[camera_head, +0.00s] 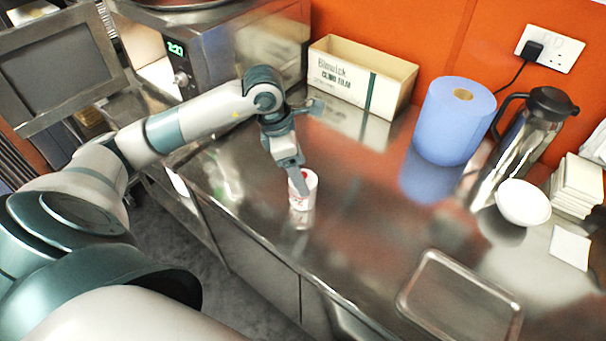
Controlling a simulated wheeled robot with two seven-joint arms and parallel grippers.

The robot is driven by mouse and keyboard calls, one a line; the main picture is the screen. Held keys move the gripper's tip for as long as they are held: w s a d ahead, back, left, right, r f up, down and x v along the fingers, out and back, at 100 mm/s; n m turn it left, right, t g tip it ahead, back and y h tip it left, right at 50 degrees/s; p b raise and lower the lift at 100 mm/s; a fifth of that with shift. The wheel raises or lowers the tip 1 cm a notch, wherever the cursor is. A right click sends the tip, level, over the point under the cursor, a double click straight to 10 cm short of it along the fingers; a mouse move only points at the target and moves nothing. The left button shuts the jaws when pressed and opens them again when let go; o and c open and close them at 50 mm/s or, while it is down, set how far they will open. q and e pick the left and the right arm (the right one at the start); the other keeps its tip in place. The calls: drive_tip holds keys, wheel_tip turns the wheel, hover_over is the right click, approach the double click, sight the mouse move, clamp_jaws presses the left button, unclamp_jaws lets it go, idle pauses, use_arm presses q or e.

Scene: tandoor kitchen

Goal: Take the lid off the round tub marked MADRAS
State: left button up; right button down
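A small round white tub (304,199) with red marking stands on the steel counter, near its front edge. The marking is too small to read as MADRAS. My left gripper (301,186) reaches down from above to the tub's upper part, its fingers overlapping the near left side of the rim. I cannot tell whether the fingers touch the tub or how far apart they are. The gripper hides part of the tub's top, and the lid cannot be made out clearly. My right gripper is not in view.
A long cling film box (392,84), a blue paper roll (455,118) and a steel flask (524,140) stand at the back. A white bowl (523,204) is at right, a metal tray (455,301) at front right. Counter right of the tub is clear.

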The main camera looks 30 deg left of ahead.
sight(306, 173)
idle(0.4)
use_arm(q)
drive_tip(key=c, duration=1.1)
drive_tip(key=shift+c, duration=0.2)
drive_tip(key=shift+c, duration=0.5)
drive_tip(key=shift+r, duration=0.2)
clamp_jaws()
drive_tip(key=shift+r+b, duration=0.25)
drive_tip(key=shift+b, duration=0.15)
wheel_tip(306, 173, up, 3)
drive_tip(key=shift+w+f+b, duration=0.1)
drive_tip(key=shift+b, duration=0.65)
drive_tip(key=s+d+r+b, duration=0.3)
drive_tip(key=d+r, duration=0.4)
drive_tip(key=d, duration=0.4)
drive_tip(key=shift+s+r, duration=0.15)
drive_tip(key=shift+s, duration=0.1)
